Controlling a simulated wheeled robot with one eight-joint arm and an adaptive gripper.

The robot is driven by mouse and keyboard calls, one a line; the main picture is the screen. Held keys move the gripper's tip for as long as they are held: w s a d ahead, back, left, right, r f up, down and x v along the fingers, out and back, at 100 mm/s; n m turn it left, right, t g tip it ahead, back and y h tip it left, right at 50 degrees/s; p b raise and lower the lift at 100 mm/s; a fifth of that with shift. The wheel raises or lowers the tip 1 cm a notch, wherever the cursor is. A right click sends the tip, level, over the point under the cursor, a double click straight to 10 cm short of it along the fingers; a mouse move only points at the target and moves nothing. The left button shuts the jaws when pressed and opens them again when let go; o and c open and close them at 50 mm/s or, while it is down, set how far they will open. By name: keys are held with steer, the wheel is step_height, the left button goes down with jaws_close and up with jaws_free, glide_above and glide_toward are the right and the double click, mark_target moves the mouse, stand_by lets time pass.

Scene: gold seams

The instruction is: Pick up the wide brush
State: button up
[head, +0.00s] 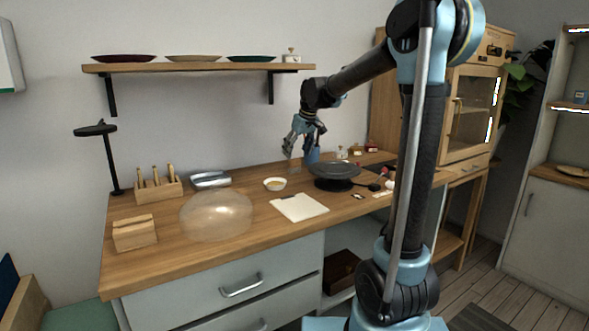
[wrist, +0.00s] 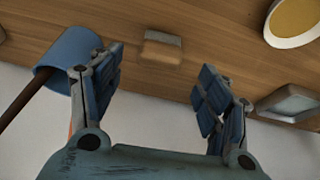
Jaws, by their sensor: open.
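A short, flat brown piece with a paler band (wrist: 163,46), which looks like the wide brush, lies on the wooden bench top in the wrist view. It sits between and beyond my fingertips, apart from them. My gripper (wrist: 160,72) is open with nothing between its fingers. In the head view my gripper (head: 304,142) hangs above the back of the bench, left of the dark round turntable. I cannot clearly make out the brush in the head view.
A blue cup (wrist: 66,52) with a stick in it stands close beside my left finger in the wrist view. A bowl with yellow contents (wrist: 294,18) and a grey-rimmed tray (wrist: 290,102) are at the right. The turntable (head: 334,171) and white board (head: 299,208) are nearby.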

mark_target(294, 160)
steer(key=shift+x, duration=2.7)
steer(key=shift+w, duration=0.1)
steer(key=c, duration=1.1)
